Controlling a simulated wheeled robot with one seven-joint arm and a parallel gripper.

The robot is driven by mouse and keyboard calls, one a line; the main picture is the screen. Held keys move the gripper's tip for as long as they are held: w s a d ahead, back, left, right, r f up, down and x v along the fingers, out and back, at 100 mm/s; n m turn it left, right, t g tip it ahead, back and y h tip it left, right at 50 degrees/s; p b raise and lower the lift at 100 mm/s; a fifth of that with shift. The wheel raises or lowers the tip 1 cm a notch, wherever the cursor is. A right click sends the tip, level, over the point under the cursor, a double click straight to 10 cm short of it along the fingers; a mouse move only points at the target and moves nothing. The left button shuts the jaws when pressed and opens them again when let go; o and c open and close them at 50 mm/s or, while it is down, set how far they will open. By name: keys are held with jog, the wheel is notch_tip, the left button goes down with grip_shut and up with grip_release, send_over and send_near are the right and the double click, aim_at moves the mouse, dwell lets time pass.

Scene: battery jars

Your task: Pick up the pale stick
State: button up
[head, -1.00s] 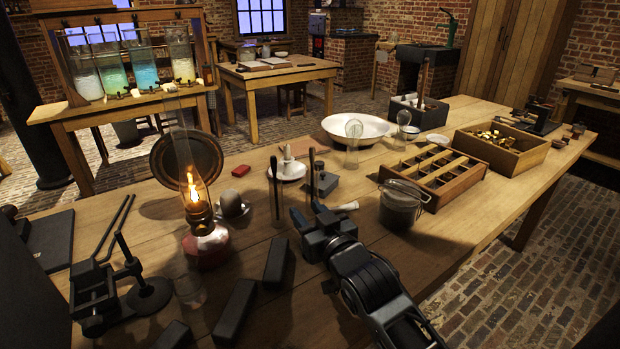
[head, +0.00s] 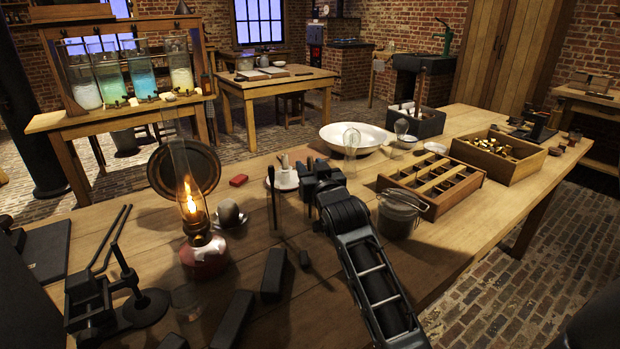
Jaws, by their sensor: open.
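My gripper (head: 312,174) is open, over the middle of the table beside the white cup and saucer (head: 285,181). I see no object between its jaws, though their inner side is partly turned away. The pale stick does not show now. It lay on the table just left of the lidded grey pot a second ago, and my gripper and forearm now cover that place. How far the jaws are from it cannot be told.
The grey pot (head: 398,216) stands close right of my forearm. A lit oil lamp (head: 203,255) and dark blocks (head: 273,274) stand left. A glass (head: 351,146), white basin (head: 340,137) and divided wooden tray (head: 425,205) are behind and right. The front right table is clear.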

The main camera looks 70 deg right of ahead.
jog(key=shift+w+d, duration=0.3)
grip_shut()
dwell(0.5)
